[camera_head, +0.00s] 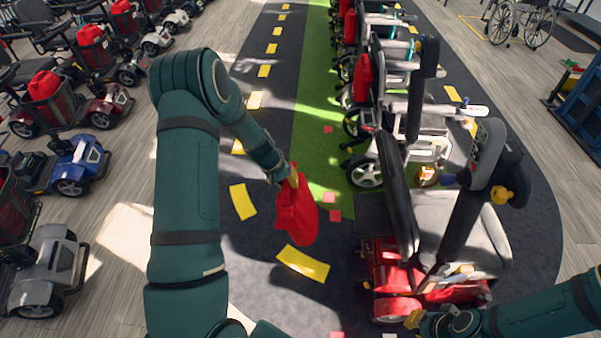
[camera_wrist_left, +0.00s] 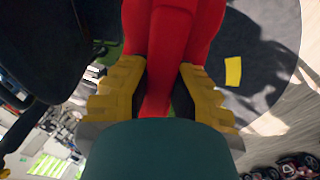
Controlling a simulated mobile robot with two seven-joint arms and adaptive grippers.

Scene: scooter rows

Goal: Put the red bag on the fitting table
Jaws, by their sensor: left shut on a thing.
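The red bag (camera_head: 297,215) hangs from my left gripper (camera_head: 291,178) above the dark floor lane. My left gripper is shut on the bag's narrow top. In the left wrist view, the yellow fingers (camera_wrist_left: 160,95) close on both sides of the red bag (camera_wrist_left: 172,35). My right gripper (camera_head: 425,321) is low at the bottom right, in front of a red scooter, and its fingers are too unclear to tell their state. I cannot surely pick out the fitting table; a blue stand (camera_head: 582,110) with small items on it is at the right edge.
A red scooter with a grey seat (camera_head: 460,235) stands close at the right, with more scooters behind it. Another scooter row lines the left, with red bags in baskets (camera_head: 44,86). A wheelchair (camera_head: 522,22) is at the top right.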

